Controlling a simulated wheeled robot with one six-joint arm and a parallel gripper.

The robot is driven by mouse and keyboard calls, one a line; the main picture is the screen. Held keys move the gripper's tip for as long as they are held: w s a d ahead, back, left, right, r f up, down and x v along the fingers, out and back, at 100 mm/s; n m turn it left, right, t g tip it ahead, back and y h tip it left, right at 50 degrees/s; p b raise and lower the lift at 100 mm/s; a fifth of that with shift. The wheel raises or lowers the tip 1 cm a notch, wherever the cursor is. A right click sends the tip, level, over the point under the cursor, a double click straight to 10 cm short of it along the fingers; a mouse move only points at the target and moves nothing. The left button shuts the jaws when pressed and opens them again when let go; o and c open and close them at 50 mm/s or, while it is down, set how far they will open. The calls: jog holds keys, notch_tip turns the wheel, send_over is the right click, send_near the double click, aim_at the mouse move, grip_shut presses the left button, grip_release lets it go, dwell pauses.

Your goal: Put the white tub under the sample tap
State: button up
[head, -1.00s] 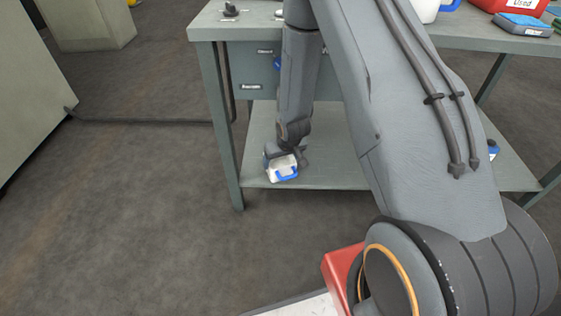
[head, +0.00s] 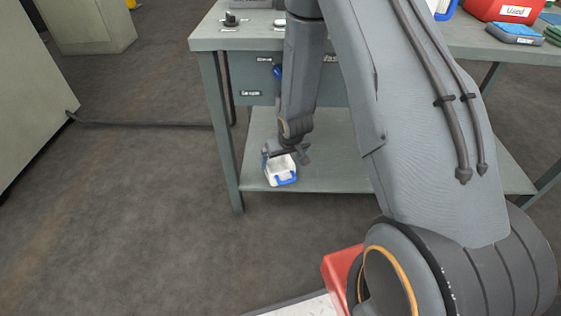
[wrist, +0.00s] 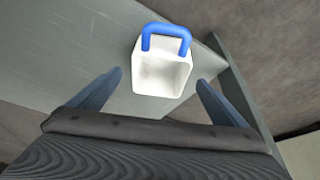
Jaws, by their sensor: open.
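The white tub (head: 281,172) with a blue handle is at the front left of the bench's lower shelf, its opening facing up. In the wrist view the tub (wrist: 160,78) shows its open, empty inside, with the blue handle at its far side. My gripper (head: 284,156) is open at the tub. In the wrist view its fingers (wrist: 160,82) stand on either side of the tub's near part, with gaps. A blue tap (head: 277,71) shows above, partly behind my arm. A small label, perhaps "Sample" (head: 250,93), is on the panel left of it.
The lower shelf (head: 335,178) is bare around the tub, partly hidden by my arm. The bench leg (head: 228,160) stands just left of it. A red "Used" bin (head: 500,10) and a blue-topped block (head: 515,33) are on the bench top.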

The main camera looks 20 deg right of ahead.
jog(key=p+v, duration=0.2)
jog(key=v, duration=0.5)
jog(key=s+a+r+n+g, duration=0.1)
jog(key=s+a+r+n, duration=0.1)
jog(key=s+a+r, duration=0.45)
jog(key=s+a+r+n+g, duration=0.1)
jog(key=s+a+r, duration=0.3)
jog(key=a+r, duration=0.4)
jog(key=s+a+r+n+g, duration=0.1)
jog(key=s+a+r, duration=0.2)
jog(key=s, duration=0.7)
jog(key=s+a+r+n+g, duration=0.1)
jog(key=s+a+r, duration=0.3)
jog(key=s, duration=0.6)
notch_tip(320, 180, up, 2)
jog(key=shift+a+r+n+g, duration=0.15)
jog(key=shift+n+g, duration=0.15)
jog(key=shift+n, duration=0.3)
jog(key=shift+s, duration=0.1)
